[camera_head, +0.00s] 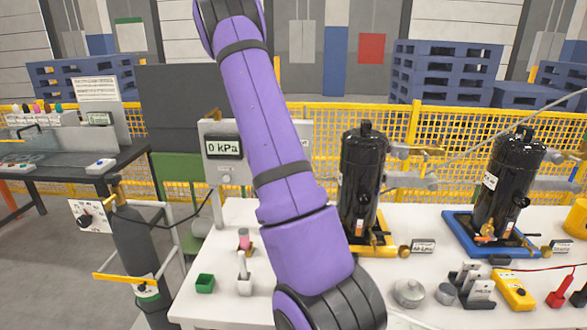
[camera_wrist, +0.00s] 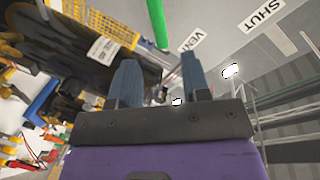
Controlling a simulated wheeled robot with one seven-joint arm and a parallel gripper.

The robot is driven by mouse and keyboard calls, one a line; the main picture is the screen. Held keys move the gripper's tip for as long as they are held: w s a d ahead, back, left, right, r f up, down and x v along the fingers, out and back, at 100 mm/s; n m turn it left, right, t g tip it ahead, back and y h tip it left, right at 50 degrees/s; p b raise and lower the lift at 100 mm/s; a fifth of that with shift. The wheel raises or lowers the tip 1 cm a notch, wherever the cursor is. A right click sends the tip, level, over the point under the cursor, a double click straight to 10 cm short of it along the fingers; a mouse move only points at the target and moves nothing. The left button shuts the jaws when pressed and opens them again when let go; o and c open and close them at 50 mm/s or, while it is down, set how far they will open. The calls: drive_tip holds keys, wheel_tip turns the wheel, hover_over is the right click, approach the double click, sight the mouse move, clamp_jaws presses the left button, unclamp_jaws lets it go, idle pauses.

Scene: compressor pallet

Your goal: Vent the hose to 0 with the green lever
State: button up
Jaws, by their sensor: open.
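The green lever (camera_wrist: 157,22) shows at the top of the wrist view and runs out of the frame. Its visible end is beside the VENT label (camera_wrist: 189,40); the SHUT label (camera_wrist: 261,14) is farther right. My gripper (camera_wrist: 160,60) is open and empty, and the lever's end is just beyond the gap between its fingertips, apart from both. In the head view, the gauge (camera_head: 224,148) reads 0 kPa. My purple arm covers part of the gauge panel there, and neither the lever nor my gripper can be made out. The hose's connection cannot be made out.
Two black compressors (camera_head: 360,185) (camera_head: 505,185) stand on yellow and blue trays on the white table (camera_head: 420,225). A yellow meter (camera_head: 513,290), metal parts and a small green box (camera_head: 205,283) are near the front. A grey cylinder (camera_head: 135,240) stands left of the table.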

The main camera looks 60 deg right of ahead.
drive_tip(key=shift+v, duration=1.05)
drive_tip(key=shift+w+a, duration=0.1)
